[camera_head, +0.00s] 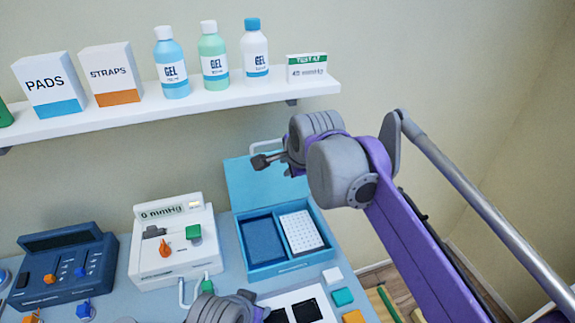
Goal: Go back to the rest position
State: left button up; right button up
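My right arm comes in from the right, grey and purple. Its gripper (268,160) points left in front of the wall, above the blue open case, and is clear of the table. Its small dark fingers show side-on, so I cannot tell whether they are open or shut. I see nothing hanging from them. A grey ribbed part of my own arm shows at the bottom edge, cut off by the frame. I cannot make out the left gripper's fingers there.
A white pressure device (172,262), a dark blue control box (62,275) and an open blue case (283,270) stand on the table. Coloured pads lie near the front right. A wall shelf (200,108) with bottles and boxes is above. The space right of the table is open floor.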

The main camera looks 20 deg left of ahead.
jog(key=s+d+f+n+h, duration=0.1)
jog(key=s+d+f+n, duration=0.15)
jog(key=d, duration=0.55)
jog(key=s+d+f+n+h, duration=0.1)
jog(key=s+d+f, duration=0.25)
jog(key=d, duration=0.45)
jog(key=s+d+f+n+h, duration=0.1)
jog(key=s+d+f+n, duration=0.2)
jog(key=d, duration=0.5)
jog(key=s+d+f+n+h, duration=0.1)
jog(key=s+d+f+n, duration=0.3)
jog(key=s+d+f, duration=0.7)
jog(key=s+f, duration=0.3)
jog(key=shift+s+d+g+h, duration=0.2)
jog(key=shift+s+g+h, duration=0.1)
jog(key=shift+h, duration=0.1)
